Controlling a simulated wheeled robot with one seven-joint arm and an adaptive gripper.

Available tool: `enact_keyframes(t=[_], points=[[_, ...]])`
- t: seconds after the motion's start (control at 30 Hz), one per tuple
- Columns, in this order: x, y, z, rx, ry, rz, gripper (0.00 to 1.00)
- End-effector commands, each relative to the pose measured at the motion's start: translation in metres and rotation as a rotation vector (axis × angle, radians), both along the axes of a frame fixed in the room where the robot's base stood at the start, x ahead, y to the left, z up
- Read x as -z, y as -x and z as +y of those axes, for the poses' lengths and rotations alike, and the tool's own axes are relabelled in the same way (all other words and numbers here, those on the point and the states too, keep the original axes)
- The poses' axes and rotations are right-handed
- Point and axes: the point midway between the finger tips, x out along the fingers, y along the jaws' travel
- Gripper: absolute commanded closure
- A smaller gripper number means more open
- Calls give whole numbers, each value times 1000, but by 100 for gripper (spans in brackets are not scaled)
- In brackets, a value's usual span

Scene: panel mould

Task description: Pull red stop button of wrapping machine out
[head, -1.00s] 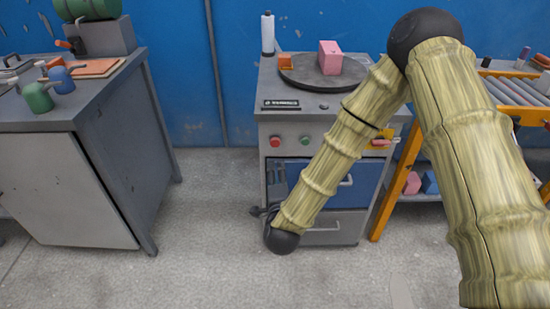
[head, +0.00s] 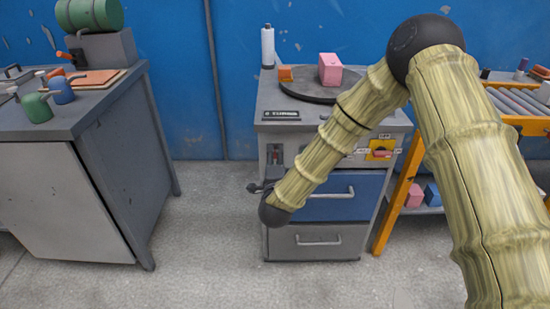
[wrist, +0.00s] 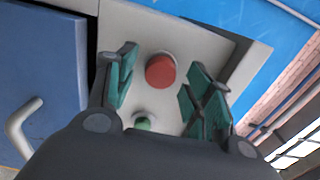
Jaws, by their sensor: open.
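The wrapping machine (head: 385,118) is a grey cabinet with a dark round turntable (head: 305,90) on top and a blue drawer below its front panel. In the wrist view the round red stop button (wrist: 160,71) sits on the pale panel, with a green button (wrist: 142,122) near it. My gripper (wrist: 161,66) is open and empty, with its teal finger pads on either side of the red button. I cannot tell how deep the fingers reach around it.
A yellow switch plate (head: 381,149) is on the panel's right. An orange-framed roller conveyor stands right, a grey workbench (head: 120,115) left. Floor between is clear.

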Motion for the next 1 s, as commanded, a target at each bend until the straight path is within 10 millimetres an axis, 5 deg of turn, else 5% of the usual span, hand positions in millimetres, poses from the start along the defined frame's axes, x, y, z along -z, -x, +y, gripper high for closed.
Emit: enact_keyframes(t=[0.4,0.7,1.0], points=[[0,-8,0,-1,0,1,48],[0,-8,0,-1,0,1,99],[0,1,0,-1,-1,2,100]])
